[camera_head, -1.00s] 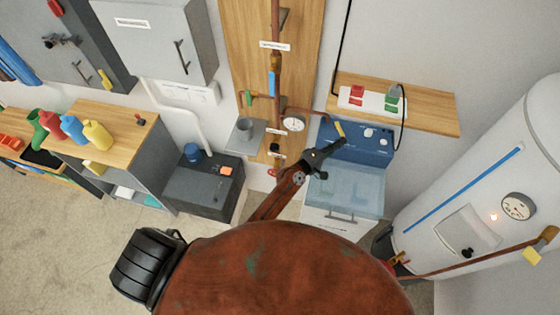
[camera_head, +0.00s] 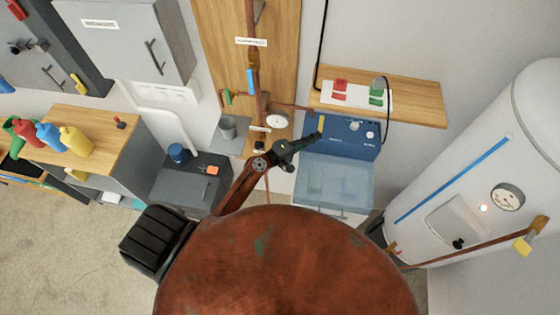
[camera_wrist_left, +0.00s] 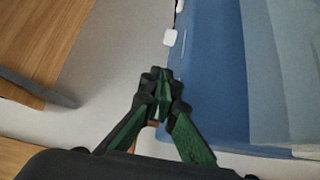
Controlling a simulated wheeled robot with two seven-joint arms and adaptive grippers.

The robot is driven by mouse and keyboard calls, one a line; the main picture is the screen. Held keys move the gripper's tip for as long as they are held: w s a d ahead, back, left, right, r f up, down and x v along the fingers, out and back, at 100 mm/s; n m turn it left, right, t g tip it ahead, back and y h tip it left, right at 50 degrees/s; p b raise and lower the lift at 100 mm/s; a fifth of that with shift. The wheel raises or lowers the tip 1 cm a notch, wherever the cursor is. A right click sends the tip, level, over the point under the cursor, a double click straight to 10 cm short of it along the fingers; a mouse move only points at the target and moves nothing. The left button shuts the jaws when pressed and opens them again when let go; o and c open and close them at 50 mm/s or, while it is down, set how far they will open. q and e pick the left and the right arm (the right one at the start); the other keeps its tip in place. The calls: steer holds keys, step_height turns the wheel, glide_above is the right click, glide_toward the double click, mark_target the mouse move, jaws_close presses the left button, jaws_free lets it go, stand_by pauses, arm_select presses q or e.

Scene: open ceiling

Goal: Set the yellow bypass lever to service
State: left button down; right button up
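The yellow lever (camera_head: 321,124) is on the blue panel of the appliance (camera_head: 345,135), near its left end, and stands about upright in the head view. My left gripper (camera_head: 317,137) is just below the lever's lower end. The head view does not show clearly whether they touch. In the left wrist view the dark and green fingers (camera_wrist_left: 160,76) meet at their tips, left of the blue housing (camera_wrist_left: 215,70). Nothing is seen held between the tips. The lever is not recognisable there. My right gripper is out of view.
A wooden shelf (camera_head: 425,108) with red and green items overhangs the appliance. A gauge (camera_head: 277,120) and copper pipework stand to its left on a wooden board (camera_head: 215,30). A white tank (camera_head: 460,190) stands at the right.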

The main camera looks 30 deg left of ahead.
arm_select(q)
steer(key=a+f+n+y+b, duration=0.1)
steer(key=a+b, duration=0.1)
steer(key=a, duration=0.7)
steer(key=s+a+r+b, duration=0.1)
steer(key=s+a+b, duration=0.15)
steer(key=s, duration=0.55)
step_height(320, 180, down, 16)
steer(key=s+a+m+g+y+b, duration=0.1)
steer(key=a+m+g+y+b, duration=0.1)
steer(key=b, duration=0.3)
steer(key=shift+s+a+f+m+y, duration=0.15)
steer(key=shift+s+a+m+y, duration=0.15)
steer(key=shift+m, duration=0.2)
steer(key=d+r+n+t+h+p, duration=0.1)
steer(key=r+p, duration=0.1)
steer(key=r, duration=0.6)
steer(key=w+d+r+n+t+h+p, duration=0.1)
steer(key=d+r+n+p, duration=0.1)
steer(key=r, duration=0.6)
steer(key=shift+w+r+t, duration=0.15)
steer(key=shift+w+t, duration=0.1)
steer(key=shift+t, duration=0.15)
steer(key=shift+w, duration=0.1)
